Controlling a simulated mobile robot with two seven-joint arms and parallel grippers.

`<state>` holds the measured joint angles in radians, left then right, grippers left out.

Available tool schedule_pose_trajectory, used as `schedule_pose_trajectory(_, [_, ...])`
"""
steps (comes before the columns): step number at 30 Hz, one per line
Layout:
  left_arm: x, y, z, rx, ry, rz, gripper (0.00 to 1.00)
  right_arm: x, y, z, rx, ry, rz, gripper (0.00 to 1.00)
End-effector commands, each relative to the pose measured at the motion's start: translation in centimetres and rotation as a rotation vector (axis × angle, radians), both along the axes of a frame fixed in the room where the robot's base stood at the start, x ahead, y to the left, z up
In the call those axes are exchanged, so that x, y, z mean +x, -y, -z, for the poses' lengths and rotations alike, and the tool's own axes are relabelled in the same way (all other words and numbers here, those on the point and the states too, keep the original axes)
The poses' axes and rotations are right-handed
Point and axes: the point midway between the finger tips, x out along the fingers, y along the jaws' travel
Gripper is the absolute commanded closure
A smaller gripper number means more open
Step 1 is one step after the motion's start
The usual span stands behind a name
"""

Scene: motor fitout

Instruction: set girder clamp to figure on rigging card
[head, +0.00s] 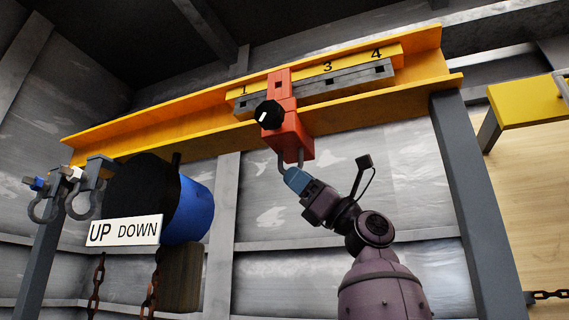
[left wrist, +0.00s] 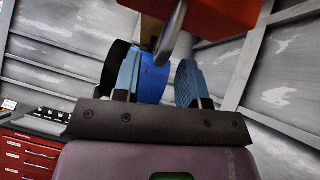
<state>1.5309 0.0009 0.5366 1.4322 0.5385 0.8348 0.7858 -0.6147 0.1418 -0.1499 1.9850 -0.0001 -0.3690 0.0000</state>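The red girder clamp (head: 287,130) sits on the yellow girder (head: 180,118), covering the scale between figures 1 and 3. A black knob (head: 269,115) is on its front. A grey shackle (head: 291,158) hangs beneath it; the left wrist view shows the clamp's red underside (left wrist: 215,15) and the shackle (left wrist: 173,35). My left gripper (head: 296,179) is just under the shackle, blue fingers pointing up. In the left wrist view its fingers (left wrist: 157,82) stand apart, with the shackle's lower end between or just beyond them; contact is unclear. My right gripper and the rigging card are not in view.
A grey notched scale bar (head: 345,81) runs along the girder. A blue hoist motor (head: 191,208) with an UP DOWN sign (head: 125,230) hangs at left, near spare shackles (head: 82,200). A grey post (head: 470,200) stands at right. A red tool cabinet (left wrist: 27,155) stands lower left.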

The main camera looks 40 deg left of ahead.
Motion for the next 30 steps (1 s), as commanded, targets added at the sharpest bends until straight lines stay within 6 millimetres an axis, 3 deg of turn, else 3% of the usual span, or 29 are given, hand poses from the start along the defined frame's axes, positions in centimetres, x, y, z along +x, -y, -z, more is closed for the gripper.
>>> schedule_pose_trajectory(7, [-1.0, -2.2, -2.4, 0.0, 0.001, 0.0, 0.61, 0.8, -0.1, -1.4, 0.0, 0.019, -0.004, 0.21])
schedule_pose_trajectory(20, [-1.2, -2.9, -3.0, 0.0, 0.001, 0.001, 0.61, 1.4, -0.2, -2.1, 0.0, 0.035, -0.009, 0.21])
schedule_pose_trajectory(23, [-1.2, -2.8, -3.0, 0.0, 0.001, 0.001, 0.72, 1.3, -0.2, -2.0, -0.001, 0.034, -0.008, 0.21])
schedule_pose_trajectory(28, [-1.2, -2.8, -3.0, 0.0, 0.001, 0.001, 0.98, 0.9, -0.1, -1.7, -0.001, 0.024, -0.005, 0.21])
schedule_pose_trajectory(30, [-1.2, -2.8, -3.0, -0.001, 0.002, 0.0, 1.0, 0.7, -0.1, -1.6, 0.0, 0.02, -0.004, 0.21])
